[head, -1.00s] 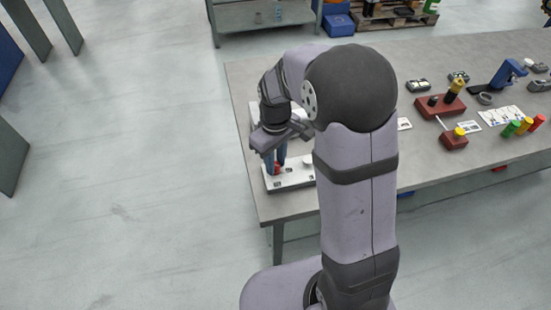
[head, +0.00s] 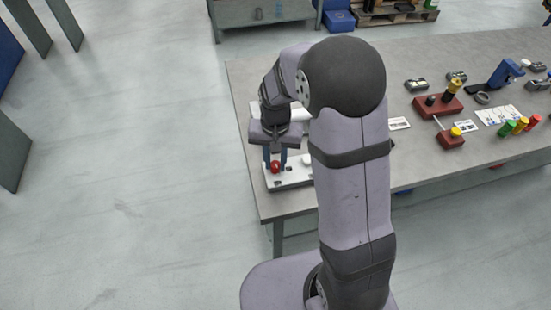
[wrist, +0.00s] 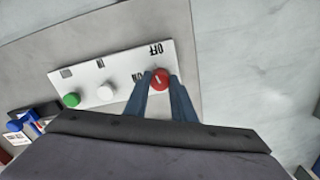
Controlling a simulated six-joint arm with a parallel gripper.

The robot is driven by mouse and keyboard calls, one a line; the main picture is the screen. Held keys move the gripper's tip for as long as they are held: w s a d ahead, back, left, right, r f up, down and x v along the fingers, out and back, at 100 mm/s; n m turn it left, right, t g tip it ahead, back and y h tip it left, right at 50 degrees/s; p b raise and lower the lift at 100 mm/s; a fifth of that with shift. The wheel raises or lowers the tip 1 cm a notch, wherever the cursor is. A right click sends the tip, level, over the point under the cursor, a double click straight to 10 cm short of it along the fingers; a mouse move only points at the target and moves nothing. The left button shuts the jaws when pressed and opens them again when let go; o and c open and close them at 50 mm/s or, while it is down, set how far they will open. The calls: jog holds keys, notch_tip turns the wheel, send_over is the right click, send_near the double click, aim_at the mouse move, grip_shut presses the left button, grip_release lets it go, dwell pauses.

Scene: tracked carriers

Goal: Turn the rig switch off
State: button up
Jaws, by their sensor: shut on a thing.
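A white switch panel (head: 292,181) lies on the near left end of the grey table. It also shows in the wrist view (wrist: 112,71), with OFF and ON printed around a red knob (wrist: 159,79). The red knob (head: 275,168) sits between the blue fingers of my gripper (head: 275,161). In the wrist view my gripper (wrist: 163,82) has one finger at each side of the knob, shut on it. A short pale mark shows on the knob's top; I cannot tell surely which label it points to.
A white knob (wrist: 106,92) and a green knob (wrist: 72,100) stand on the same panel. My arm hides part of the table. To the right are a red block with dark pegs (head: 438,105), a smaller red block (head: 450,141) and coloured cylinders (head: 520,126).

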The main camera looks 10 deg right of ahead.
aim_at(275, 164)
jog(key=shift+w+r+m, duration=0.1)
jog(key=shift+w+m, duration=0.05)
jog(key=shift+m, duration=0.95)
jog(key=o, duration=1.1)
jog(key=shift+c, duration=0.2)
jog(key=shift+r, duration=0.1)
jog(key=shift+r+b, duration=0.55)
jog(key=shift+r, duration=3)
